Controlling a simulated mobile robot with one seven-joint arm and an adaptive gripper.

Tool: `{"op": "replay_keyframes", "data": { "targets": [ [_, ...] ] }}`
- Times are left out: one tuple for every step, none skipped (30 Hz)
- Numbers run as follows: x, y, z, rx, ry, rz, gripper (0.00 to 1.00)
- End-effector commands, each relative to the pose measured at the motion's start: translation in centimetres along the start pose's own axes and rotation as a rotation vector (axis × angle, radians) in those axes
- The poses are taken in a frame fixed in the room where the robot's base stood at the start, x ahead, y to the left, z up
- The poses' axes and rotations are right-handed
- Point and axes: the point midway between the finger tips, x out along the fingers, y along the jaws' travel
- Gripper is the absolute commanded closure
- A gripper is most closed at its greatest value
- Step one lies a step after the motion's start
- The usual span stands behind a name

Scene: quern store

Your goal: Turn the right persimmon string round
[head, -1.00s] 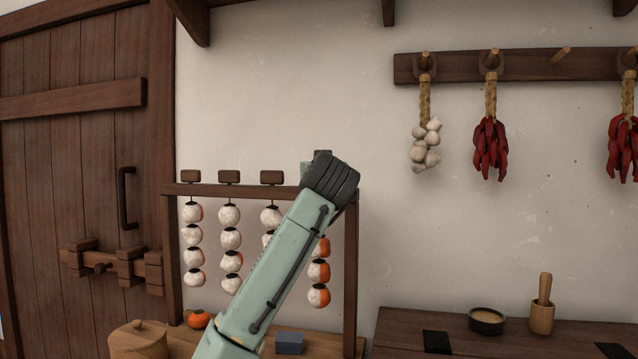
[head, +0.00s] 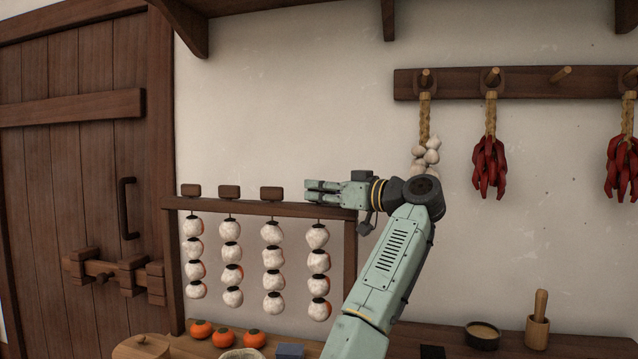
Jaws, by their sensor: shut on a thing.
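The right persimmon string (head: 318,260) hangs from the right end of the wooden rack bar (head: 236,208). Its fruits face me mostly white, with orange showing at the lower right edges of the lower ones. My gripper (head: 309,191) is just above the bar over this string, reaching in from the right with its fingers pointing left. It is shut on the string's wooden top block, which the fingers hide. The other strings hang to the left: the left one (head: 194,254), the second (head: 231,262) and the third (head: 272,268), each under its own brown block.
Garlic (head: 429,150) hangs close behind my wrist, partly hidden. Chilli bunches (head: 489,165) hang further right. Below the rack are loose persimmons (head: 223,338), a pale bowl (head: 242,354), a blue-grey block (head: 289,350) and a round wooden lid (head: 142,347). The wall above the rack is clear.

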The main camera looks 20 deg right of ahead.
Motion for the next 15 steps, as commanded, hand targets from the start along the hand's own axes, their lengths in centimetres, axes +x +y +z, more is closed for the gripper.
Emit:
{"op": "replay_keyframes", "data": {
  "targets": [
    [-0.06, 0.06, -0.03, 0.003, -0.002, -0.023, 1.00],
    [-0.02, 0.03, -0.02, 0.003, -0.002, -0.036, 1.00],
    [-0.05, 0.03, -0.03, 0.002, -0.003, -0.050, 1.00],
    [-0.06, 0.02, -0.04, 0.002, -0.002, -0.061, 1.00],
    [-0.04, 0.01, -0.02, 0.002, -0.002, -0.070, 1.00],
    [-0.01, 0.00, 0.02, 0.002, -0.003, -0.082, 1.00],
    [0.00, 0.00, 0.06, 0.002, -0.003, -0.090, 1.00],
    [-0.02, 0.01, 0.04, 0.002, -0.002, -0.096, 1.00],
    [-0.01, 0.00, 0.06, 0.002, -0.002, -0.105, 1.00],
    [-0.01, -0.01, 0.04, 0.001, -0.002, -0.110, 1.00],
    [0.01, -0.02, 0.05, 0.002, -0.002, -0.115, 1.00],
    [0.04, -0.04, 0.06, 0.002, -0.002, -0.120, 1.00],
    [0.04, -0.04, 0.06, 0.001, -0.002, -0.123, 1.00],
    [0.03, -0.04, 0.06, 0.001, -0.002, -0.126, 1.00],
    [0.04, -0.04, 0.09, 0.001, -0.002, -0.129, 1.00]
  ]
}}
